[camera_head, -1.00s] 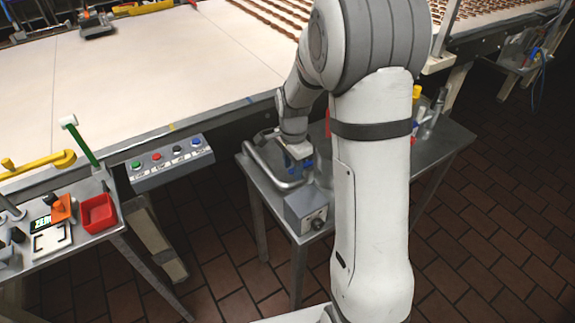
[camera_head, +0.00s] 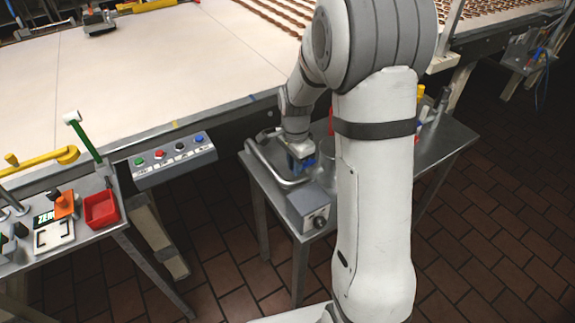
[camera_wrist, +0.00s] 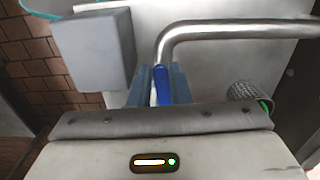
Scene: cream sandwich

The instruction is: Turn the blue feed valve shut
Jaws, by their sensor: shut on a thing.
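The blue feed valve's handle (camera_wrist: 161,84) shows in the wrist view as a narrow blue bar beside the bent steel pipe (camera_wrist: 220,30). My gripper (camera_wrist: 162,76) has its bluish fingers on both sides of the handle and is shut on it. In the head view my gripper (camera_head: 301,164) points down at the small steel table, beside the pipe (camera_head: 268,163). The fingers and wrist hide most of the valve there, so I cannot read its angle.
A grey box with a knob (camera_head: 309,209) stands at the table's (camera_head: 440,152) front, close to my gripper. The conveyor (camera_head: 150,80) edge and a button panel (camera_head: 172,160) lie to the left. My own arm hides part of the table.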

